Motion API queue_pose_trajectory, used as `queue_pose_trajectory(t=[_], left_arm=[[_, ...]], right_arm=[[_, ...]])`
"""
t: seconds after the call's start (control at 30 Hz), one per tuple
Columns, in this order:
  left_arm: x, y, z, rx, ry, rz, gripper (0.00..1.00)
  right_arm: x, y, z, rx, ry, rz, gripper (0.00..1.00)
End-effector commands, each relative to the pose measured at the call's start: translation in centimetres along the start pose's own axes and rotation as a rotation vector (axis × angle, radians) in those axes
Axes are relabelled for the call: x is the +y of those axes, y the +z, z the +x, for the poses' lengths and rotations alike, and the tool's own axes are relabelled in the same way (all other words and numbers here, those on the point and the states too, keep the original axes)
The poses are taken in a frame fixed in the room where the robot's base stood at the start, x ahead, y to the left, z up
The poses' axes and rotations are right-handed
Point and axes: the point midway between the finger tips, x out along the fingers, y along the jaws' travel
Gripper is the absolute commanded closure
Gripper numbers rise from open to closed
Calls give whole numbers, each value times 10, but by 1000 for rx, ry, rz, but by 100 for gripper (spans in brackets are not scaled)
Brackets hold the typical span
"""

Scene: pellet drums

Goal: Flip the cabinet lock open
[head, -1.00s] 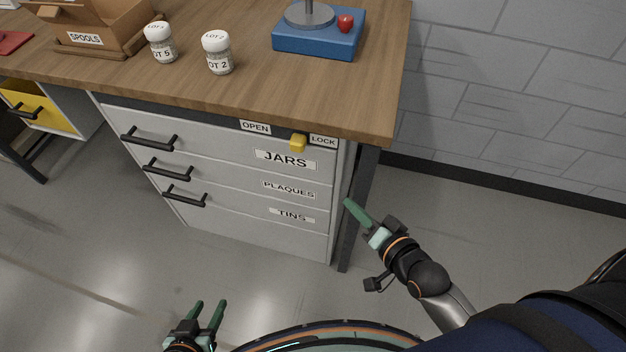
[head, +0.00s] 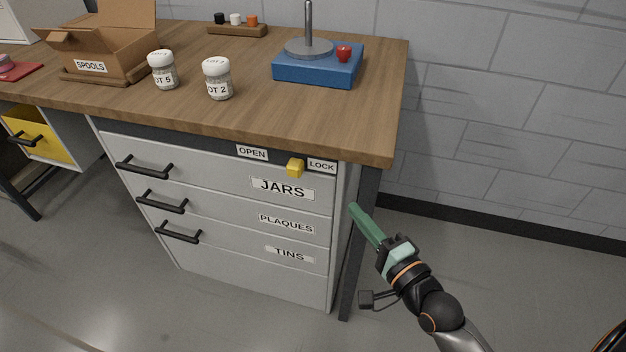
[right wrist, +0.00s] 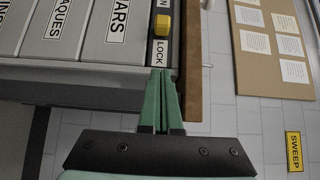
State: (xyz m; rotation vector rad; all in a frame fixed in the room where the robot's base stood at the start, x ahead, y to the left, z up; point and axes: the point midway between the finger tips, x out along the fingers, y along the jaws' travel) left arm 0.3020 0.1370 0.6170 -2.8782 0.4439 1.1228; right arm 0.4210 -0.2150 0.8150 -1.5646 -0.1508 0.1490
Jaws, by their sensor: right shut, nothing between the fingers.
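The cabinet lock is a yellow knob (head: 295,167) on the dark strip under the worktop, between the OPEN label (head: 252,152) and the LOCK label (head: 321,166), nearer LOCK. The knob also shows in the right wrist view (right wrist: 163,25), ahead of the fingers and past the LOCK label. My right gripper (head: 354,208) is shut and empty, right of the cabinet and lower than the knob in the head view. Its green fingers also show in the right wrist view (right wrist: 161,75), together and apart from the knob. My left gripper is not in view.
The cabinet (head: 240,225) has drawers labelled JARS, PLAQUES and TINS, with black handles at left. On the worktop (head: 280,110) stand two jars (head: 217,79), a SPOOLS box (head: 100,50) and a blue base with a pole (head: 318,68). Floor right of the desk is clear.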

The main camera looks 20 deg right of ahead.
Motion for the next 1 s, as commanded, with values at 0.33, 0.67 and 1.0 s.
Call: queue_pose_trajectory(t=[0.33,0.67,1.0], left_arm=[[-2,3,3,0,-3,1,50],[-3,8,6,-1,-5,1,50],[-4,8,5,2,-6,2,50]], right_arm=[[0,0,48,0,-3,0,100],[0,3,102,-1,-1,3,100],[0,28,124,0,1,-1,100]])
